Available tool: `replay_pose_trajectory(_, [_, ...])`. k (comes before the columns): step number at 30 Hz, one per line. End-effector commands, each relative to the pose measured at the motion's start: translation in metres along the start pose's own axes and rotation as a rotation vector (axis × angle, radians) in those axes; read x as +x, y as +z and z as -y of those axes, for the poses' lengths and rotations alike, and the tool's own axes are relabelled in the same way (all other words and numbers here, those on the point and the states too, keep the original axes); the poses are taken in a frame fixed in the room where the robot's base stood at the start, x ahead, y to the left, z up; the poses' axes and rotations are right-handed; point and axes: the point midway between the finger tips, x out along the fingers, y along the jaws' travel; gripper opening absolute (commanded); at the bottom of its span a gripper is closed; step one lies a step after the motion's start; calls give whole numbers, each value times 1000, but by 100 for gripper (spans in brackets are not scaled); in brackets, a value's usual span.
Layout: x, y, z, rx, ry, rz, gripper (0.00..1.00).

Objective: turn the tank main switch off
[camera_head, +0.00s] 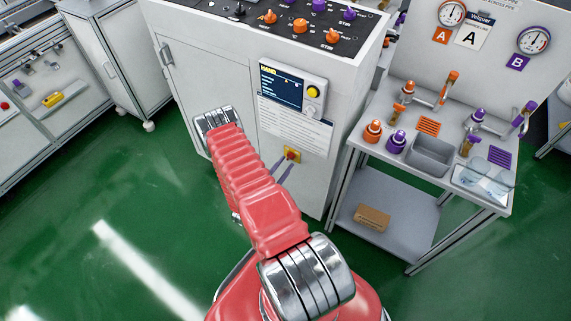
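A red rotary switch on a yellow plate (292,155) sits low on the front of the white cabinet (185,75); it looks like the main switch. Its handle angle is too small to read. My red arm rises in front of the cabinet, left of the switch, and hides part of the front. Two slim greyish-purple fingers of my gripper (284,170) show right of the arm, their tips just below the red switch. I cannot tell whether they touch it or how far they are closed. The rest of the gripper is hidden behind the arm.
A display panel (292,88) with a yellow knob and a white label sheet sit above the switch. Orange and purple knobs line the cabinet top. A bench (350,150) with bottles, a grey bin and gauges stands right. Green floor (130,210) is open at left.

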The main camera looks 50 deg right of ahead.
Motion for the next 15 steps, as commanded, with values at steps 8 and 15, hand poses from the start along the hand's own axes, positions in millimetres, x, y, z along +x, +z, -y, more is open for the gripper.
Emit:
replay_pose_trajectory(8, [16, 0, 0, 1, 0, 1, 27])
replay_pose_trajectory(15, [16, 0, 0, 1, 0, 0, 27])
